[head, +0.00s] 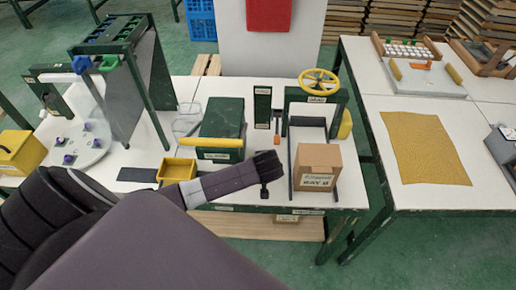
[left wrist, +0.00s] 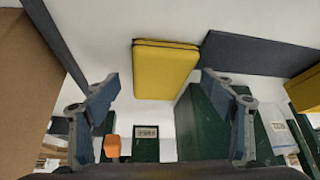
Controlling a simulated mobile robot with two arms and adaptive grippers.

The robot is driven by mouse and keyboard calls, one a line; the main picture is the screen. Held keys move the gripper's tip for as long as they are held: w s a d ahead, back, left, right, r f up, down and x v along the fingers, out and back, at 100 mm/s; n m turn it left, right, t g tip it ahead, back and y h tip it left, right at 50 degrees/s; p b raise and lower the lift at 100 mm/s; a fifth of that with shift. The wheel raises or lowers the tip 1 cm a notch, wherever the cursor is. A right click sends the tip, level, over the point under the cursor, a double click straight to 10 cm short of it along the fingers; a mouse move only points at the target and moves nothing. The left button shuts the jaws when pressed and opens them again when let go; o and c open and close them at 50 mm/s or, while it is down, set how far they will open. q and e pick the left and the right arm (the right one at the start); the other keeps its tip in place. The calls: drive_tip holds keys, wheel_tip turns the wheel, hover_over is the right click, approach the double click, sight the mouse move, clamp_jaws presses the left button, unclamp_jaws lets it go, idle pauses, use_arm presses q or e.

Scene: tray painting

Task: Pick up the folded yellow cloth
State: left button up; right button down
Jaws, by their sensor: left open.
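The folded yellow cloth (left wrist: 165,70) lies flat on the white tabletop in the left wrist view, a rectangular pad with dark edge lines. In the head view I cannot make it out; my left arm seems to cover that spot. My left gripper (left wrist: 160,84) is open and empty, its two fingers on either side of the cloth in the picture, apart from it. I cannot tell the height between them. In the head view the left gripper (head: 266,172) points down near the table's front edge, left of the cardboard box. My right gripper is not in view.
A cardboard box (head: 317,167) stands close right of the left gripper. A green box (head: 222,122) and a dark green labelled stand (head: 262,106) are behind it. A yellow tray (head: 177,169) is to the left. A flat yellow sheet (head: 424,147) lies on the right table.

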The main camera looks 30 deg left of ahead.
use_arm(q)
drive_tip(key=shift+a+f, duration=0.1)
drive_tip(key=c, duration=1.3)
drive_tip(key=shift+w+r, duration=0.1)
drive_tip(key=shift+r, duration=0.5)
drive_tip(key=shift+r+b, duration=0.4)
drive_tip(key=shift+r, duration=0.55)
drive_tip(key=s+d+b, duration=0.1)
drive_tip(key=s+d, duration=0.3)
drive_tip(key=s+d+b, duration=0.1)
drive_tip(key=s+d, duration=0.3)
drive_tip(key=s, duration=0.1)
drive_tip(key=s+d+b, duration=0.1)
drive_tip(key=s+d, duration=0.3)
drive_tip(key=shift+s+d+r, duration=0.15)
drive_tip(key=shift+s+r, duration=0.05)
